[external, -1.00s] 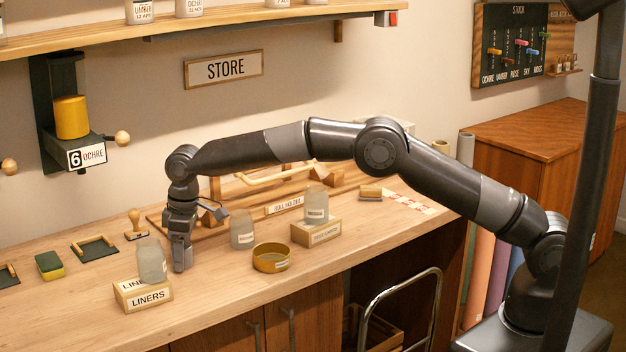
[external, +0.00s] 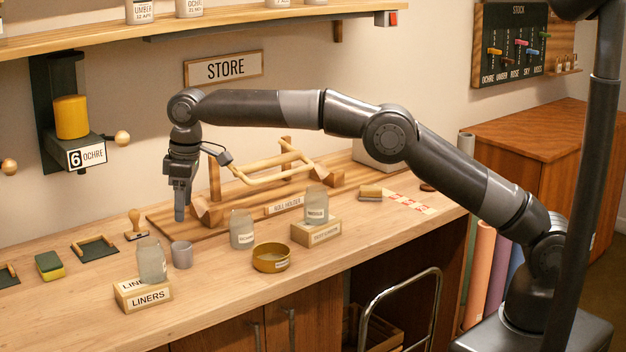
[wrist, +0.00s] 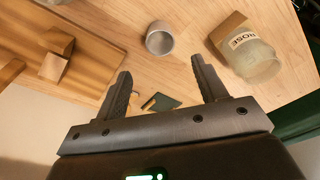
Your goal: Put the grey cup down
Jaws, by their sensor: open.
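The small grey cup (external: 181,254) stands upright on the wooden worktop, just right of the jar on the LINERS block. It also shows in the wrist view (wrist: 159,40), beyond my fingertips, with its open mouth visible. My gripper (external: 180,216) is above the cup in the external view, pointing down and clear of it. In the wrist view my gripper (wrist: 162,78) has its two fingers spread wide, with nothing between them.
A glass jar (external: 151,262) stands on the LINERS block (external: 144,296) left of the cup. Another jar (external: 241,230) and a round ochre dish (external: 271,258) stand to the right. The wooden roll holder (external: 270,185) is behind. Bare worktop lies in front of the cup.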

